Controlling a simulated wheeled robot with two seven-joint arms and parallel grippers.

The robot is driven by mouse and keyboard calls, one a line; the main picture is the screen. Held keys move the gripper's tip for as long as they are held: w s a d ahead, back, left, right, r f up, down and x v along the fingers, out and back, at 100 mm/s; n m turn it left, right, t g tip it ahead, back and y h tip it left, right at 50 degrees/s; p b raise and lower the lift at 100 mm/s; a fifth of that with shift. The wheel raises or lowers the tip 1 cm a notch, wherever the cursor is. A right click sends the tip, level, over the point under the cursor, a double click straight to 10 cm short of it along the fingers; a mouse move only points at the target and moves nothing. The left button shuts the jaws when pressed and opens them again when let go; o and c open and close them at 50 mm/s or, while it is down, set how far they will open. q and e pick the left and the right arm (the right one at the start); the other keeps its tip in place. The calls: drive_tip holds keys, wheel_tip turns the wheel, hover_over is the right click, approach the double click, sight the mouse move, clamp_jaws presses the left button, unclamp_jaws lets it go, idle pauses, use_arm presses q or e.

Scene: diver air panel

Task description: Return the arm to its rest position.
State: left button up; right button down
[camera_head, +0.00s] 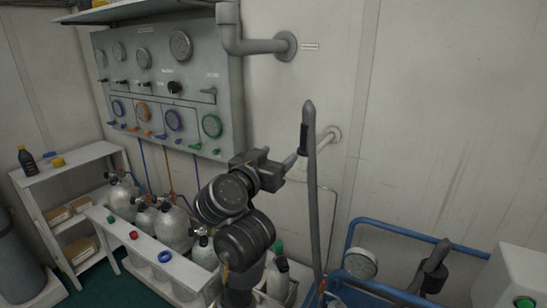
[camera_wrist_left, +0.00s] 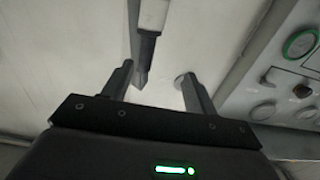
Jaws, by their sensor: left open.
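My left arm (camera_head: 243,238) rises from the bottom middle of the head view. Its gripper (camera_head: 286,162) is up in front of the white wall, right of the gauge panel, pointing right. In the left wrist view the two fingers of the gripper (camera_wrist_left: 157,88) are apart, with no object clamped. A grey upright hose or pole (camera_head: 311,210) with a black sleeve (camera_head: 304,138) stands close by the fingertips in the head view. In the wrist view the black sleeve (camera_wrist_left: 148,46) lies just beyond the fingers; I cannot tell whether they touch it. My right gripper is not identifiable.
The gauge panel (camera_head: 182,87) with coloured knobs is at left. Silver cylinders (camera_head: 173,227) stand behind a white rack below it. A grey pipe (camera_head: 255,45) juts from the wall above. A blue tubular frame (camera_head: 420,237) with a gauge and dark gear is at lower right.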

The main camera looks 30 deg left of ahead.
use_arm(q)
drive_tip(key=shift+s+a, duration=0.1)
drive_tip(key=shift+a, duration=0.05)
drive_tip(key=s+d+f+g, duration=0.1)
drive_tip(key=s+f+g, duration=0.25)
drive_tip(key=f, duration=0.95)
drive_tip(key=s+d+f+g, duration=0.1)
drive_tip(key=s+f+g, duration=0.3)
drive_tip(key=f, duration=0.9)
drive_tip(key=s+d+f+m+g, duration=0.1)
drive_tip(key=s+f+g, duration=0.3)
drive_tip(key=s+f, duration=0.7)
drive_tip(key=s+d+f+m+g, duration=0.1)
drive_tip(key=s+f+g, duration=0.2)
drive_tip(key=s+f, duration=0.85)
drive_tip(key=s+f+g, duration=0.1)
drive_tip(key=s+f, duration=0.1)
drive_tip(key=f, duration=1)
drive_tip(key=s+f, duration=0.2)
drive_tip(key=f, duration=0.9)
drive_tip(key=s+a+f+g, duration=0.1)
drive_tip(key=s+a+f, duration=0.2)
drive_tip(key=s+f, duration=1.2)
drive_tip(key=shift+s, duration=0.55)
